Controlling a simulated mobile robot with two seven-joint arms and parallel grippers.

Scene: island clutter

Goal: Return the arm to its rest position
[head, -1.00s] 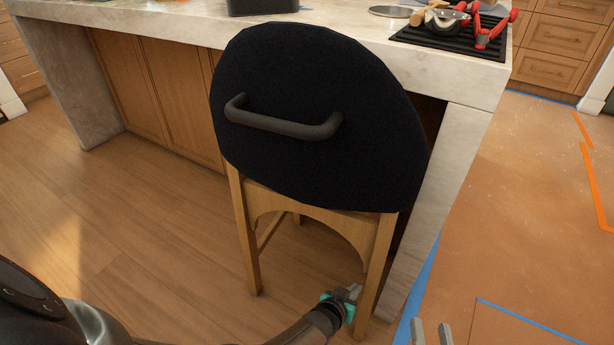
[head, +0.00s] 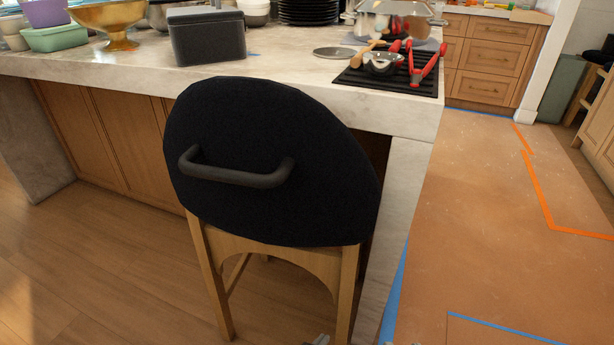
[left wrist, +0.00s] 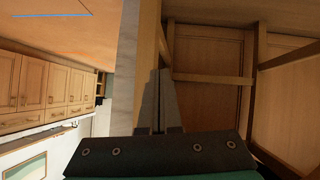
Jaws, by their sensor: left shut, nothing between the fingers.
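My left gripper (head: 321,340) shows only as a small tip at the bottom edge of the head view, low beside the stool's front-right leg. In the left wrist view its two fingers (left wrist: 159,85) are together with nothing between them. They point toward the wooden frame of the stool, and I cannot tell the gap to it. Most of the left arm is below the head view. Of my right gripper at most a sliver shows at the bottom edge, too little to read its jaws.
A stool with a black back (head: 270,165) and wooden legs stands against the marble island (head: 410,190). On the island are a dark grey bin (head: 207,38), a gold bowl (head: 107,20) and red-handled tools (head: 425,65) on a black mat. Open floor (head: 490,220) lies to the right.

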